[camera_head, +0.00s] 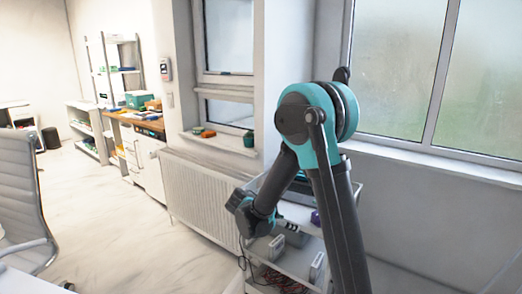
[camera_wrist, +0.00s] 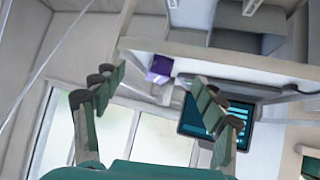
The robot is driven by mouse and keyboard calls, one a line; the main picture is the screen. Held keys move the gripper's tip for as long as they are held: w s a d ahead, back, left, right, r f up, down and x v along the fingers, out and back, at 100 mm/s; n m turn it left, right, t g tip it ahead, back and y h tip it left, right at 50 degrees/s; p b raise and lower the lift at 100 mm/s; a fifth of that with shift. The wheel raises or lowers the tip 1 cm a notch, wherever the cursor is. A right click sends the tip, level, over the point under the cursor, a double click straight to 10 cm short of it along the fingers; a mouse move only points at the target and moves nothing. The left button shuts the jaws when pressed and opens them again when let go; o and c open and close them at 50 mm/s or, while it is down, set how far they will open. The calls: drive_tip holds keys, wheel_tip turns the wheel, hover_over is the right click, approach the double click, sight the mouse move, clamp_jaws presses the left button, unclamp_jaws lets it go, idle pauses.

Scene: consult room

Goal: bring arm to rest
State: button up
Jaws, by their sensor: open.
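My arm is bent, with its teal elbow high in the head view and the forearm running down to the dark wrist in front of a white cart (camera_head: 285,262). In the wrist view my gripper (camera_wrist: 157,76) is open, its two dark jointed fingers spread apart with nothing between them. In the head view the fingers cannot be clearly made out against the cart. A small purple box (camera_wrist: 159,68) shows beyond the fingers in the wrist view, apart from them. A purple item (camera_head: 315,217) also shows on the cart, partly hidden by my arm.
A dark screen (camera_wrist: 205,120) shows behind the right finger. A radiator (camera_head: 205,195) stands left of the cart under a window sill (camera_head: 215,139). A wooden-topped counter (camera_head: 140,122) is farther back. A grey chair (camera_head: 20,185) is at left. Floor between chair and radiator is clear.

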drive_tip(key=s+d+n+y, duration=0.3)
drive_tip(key=s, duration=0.4)
drive_tip(key=s+d+f+n+y, duration=0.1)
drive_tip(key=s+d+n+y, duration=0.2)
drive_tip(key=s, duration=0.5)
drive_tip(key=s+d+f+n+g+y, duration=0.1)
drive_tip(key=s+d+n+y, duration=0.1)
drive_tip(key=s, duration=0.6)
drive_tip(key=d+n, duration=0.1)
drive_tip(key=n, duration=0.1)
drive_tip(key=shift+d+f+n+y, duration=0.25)
drive_tip(key=shift+d+n+y, duration=0.05)
drive_tip(key=shift+y, duration=0.1)
